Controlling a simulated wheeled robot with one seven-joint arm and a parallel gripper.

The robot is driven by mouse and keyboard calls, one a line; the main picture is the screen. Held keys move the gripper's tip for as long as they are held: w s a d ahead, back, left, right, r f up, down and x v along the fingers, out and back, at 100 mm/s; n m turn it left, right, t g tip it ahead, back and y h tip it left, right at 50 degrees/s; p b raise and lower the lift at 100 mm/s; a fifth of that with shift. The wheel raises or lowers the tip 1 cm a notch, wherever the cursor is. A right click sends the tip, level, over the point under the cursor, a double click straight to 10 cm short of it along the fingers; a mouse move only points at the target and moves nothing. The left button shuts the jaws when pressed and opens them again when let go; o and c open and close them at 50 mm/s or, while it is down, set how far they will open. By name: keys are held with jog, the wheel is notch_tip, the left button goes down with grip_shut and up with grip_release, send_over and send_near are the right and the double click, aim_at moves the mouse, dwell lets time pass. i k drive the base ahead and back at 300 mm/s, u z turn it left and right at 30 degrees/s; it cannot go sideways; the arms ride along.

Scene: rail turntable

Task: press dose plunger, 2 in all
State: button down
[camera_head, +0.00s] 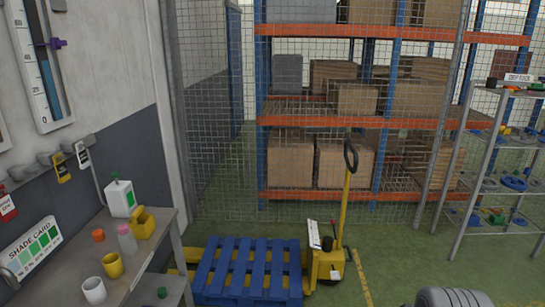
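A white bottle (121,199) with a green label stands upright at the back of the grey workbench (140,246), on the left. A small pump-like top (115,176) rises from it; I cannot tell whether this is the dose plunger or how far down it is. My gripper is not in view, and nothing is seen touching the bottle.
A yellow holder (143,222), pink-capped bottle (127,238), orange cup (98,235), yellow mug (112,265) and white mug (94,290) crowd the bench. A blue pallet (248,268) on a yellow pallet truck (328,266) stands right of it.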

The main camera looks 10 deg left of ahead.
aim_at(116, 175)
jog(key=u, duration=0.35)
jog(key=i, duration=2.2)
jog(key=u, duration=1.2)
jog(key=i, duration=1.15)
jog(key=u, duration=1.8)
jog(key=i, duration=0.75)
jog(key=u, duration=0.5)
